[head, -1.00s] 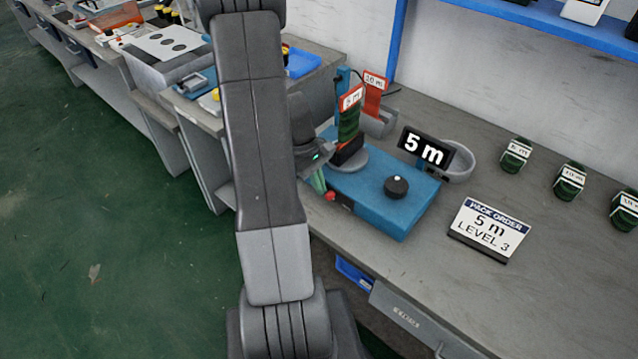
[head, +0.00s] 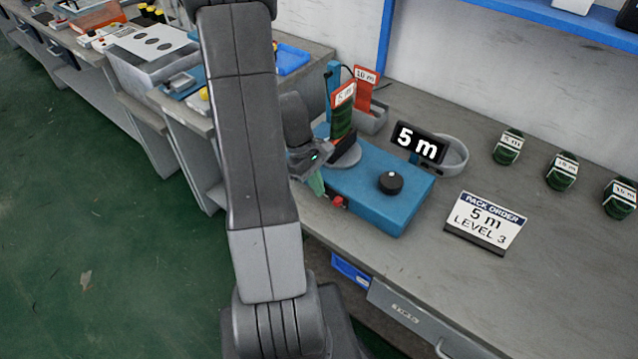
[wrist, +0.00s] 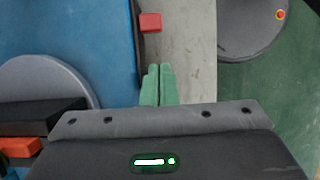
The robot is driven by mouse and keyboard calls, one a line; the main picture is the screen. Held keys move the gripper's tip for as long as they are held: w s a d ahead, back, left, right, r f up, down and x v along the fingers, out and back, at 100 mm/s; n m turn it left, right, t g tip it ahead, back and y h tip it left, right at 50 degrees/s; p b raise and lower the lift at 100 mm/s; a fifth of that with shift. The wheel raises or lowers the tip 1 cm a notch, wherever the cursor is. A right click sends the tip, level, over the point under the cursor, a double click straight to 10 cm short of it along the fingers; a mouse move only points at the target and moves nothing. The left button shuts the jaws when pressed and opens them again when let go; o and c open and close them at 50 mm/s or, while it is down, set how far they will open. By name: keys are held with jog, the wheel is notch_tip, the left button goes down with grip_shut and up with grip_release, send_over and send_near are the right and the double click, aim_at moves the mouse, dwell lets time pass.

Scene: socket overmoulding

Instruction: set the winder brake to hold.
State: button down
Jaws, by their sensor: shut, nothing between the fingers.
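The winder (head: 375,210) is a blue box on the bench with a black knob (head: 390,182), a grey disc and a black "5 m" display (head: 419,142). A small red tab (head: 338,201) sticks out of its front side near the left end; I take it as the brake. In the wrist view the red tab (wrist: 150,22) stands out from the blue winder edge (wrist: 105,50). My gripper (head: 317,184) is beside the winder's front left corner. In the wrist view its green fingers (wrist: 160,82) are together and empty, a short gap from the tab.
A dark green coil with a "5 m" label (head: 343,95) stands over the disc. A red "10 m" card (head: 365,88) is behind. A "5 m LEVEL 3" order sign (head: 485,222) and several labelled green coils (head: 508,147) are at right. Bare bench (head: 420,270) lies in front.

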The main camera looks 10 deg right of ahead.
jog(key=shift+w+a+r, duration=0.3)
jog(key=shift+w+r, duration=0.15)
jog(key=shift+w, duration=0.1)
jog(key=shift+w+a+r, duration=0.25)
jog(key=shift+w+r, duration=0.15)
jog(key=shift+w, duration=0.1)
jog(key=v, duration=0.8)
jog(key=shift+s, duration=0.3)
jog(key=shift+d, duration=0.15)
jog(key=x, duration=0.8)
jog(key=shift+f, duration=0.3)
jog(key=shift+w+f, duration=0.15)
jog(key=shift+f, duration=0.05)
jog(key=shift+s+f, duration=0.25)
jog(key=shift+s, duration=0.15)
jog(key=shift+w+a+f, duration=0.1)
jog(key=shift+w+a, duration=0.1)
jog(key=shift+w, duration=0.1)
jog(key=shift+d, duration=0.1)
